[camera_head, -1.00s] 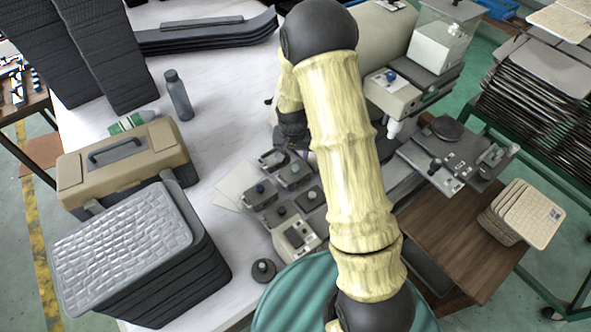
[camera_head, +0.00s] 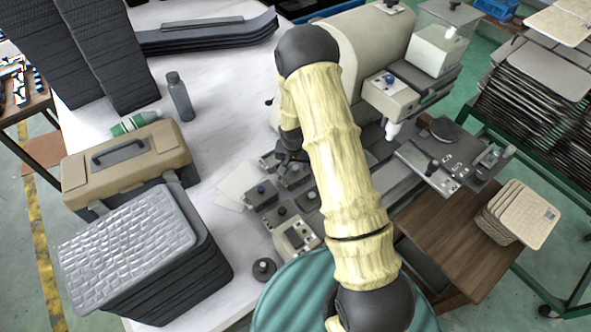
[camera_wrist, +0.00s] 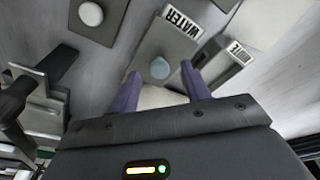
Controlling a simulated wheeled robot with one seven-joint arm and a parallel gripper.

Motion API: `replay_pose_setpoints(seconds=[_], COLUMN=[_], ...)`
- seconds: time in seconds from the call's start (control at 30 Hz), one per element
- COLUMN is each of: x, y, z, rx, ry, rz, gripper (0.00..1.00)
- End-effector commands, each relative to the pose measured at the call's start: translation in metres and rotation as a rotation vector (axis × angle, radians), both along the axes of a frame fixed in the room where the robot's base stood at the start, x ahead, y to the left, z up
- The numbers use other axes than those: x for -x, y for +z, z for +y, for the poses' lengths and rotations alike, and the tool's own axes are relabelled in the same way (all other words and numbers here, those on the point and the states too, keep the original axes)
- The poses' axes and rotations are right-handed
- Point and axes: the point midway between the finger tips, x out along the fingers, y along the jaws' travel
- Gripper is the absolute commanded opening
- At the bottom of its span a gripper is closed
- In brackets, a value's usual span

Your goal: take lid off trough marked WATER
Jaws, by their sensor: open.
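The trough marked WATER shows in the wrist view by its white label (camera_wrist: 181,23). Its flat grey lid (camera_wrist: 150,42) is on and carries a round pale-blue knob (camera_wrist: 160,68). My gripper (camera_wrist: 162,84) is open, with its two purple fingers apart near the knob, one to each side in the picture. I cannot tell whether they touch it. In the head view my gripper (camera_head: 290,155) is above the group of small lidded troughs (camera_head: 261,196), partly hidden by my arm. The labels are too small to read there.
A second labelled trough (camera_wrist: 238,53) stands right of the WATER one in the wrist view. A lid with a pale knob (camera_wrist: 90,14) is at upper left. A tan toolbox (camera_head: 125,160), a dark bottle (camera_head: 180,97) and a stack of panels (camera_head: 135,250) stand left on the table.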

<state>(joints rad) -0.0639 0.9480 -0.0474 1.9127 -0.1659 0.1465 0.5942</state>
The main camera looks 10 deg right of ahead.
Motion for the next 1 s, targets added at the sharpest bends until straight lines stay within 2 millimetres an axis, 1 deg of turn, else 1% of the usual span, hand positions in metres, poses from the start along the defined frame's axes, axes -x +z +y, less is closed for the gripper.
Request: replay_pose_setpoints(seconds=[0.13,0.67,0.7,0.77,0.8,0.9,1.0], x=[-0.0007,-0.001,-0.001,-0.001,-0.001,-0.001,-0.001], y=[-0.0095,-0.01,-0.01,-0.0099,-0.0099,-0.0099,-0.0099], z=[-0.0008,-0.0007,-0.0007,-0.0007,-0.0007,-0.0007,-0.0007], rx=[0.0,0.0,0.0,0.0,0.0,0.0,0.0], ry=[-0.001,0.0,0.0,0.0,0.0,0.0,0.0], rz=[0.001,0.0,0.0,0.0,0.0,0.0,0.0], gripper=[0.47,0.47,0.39,0.27,0.2,0.01,0.0])
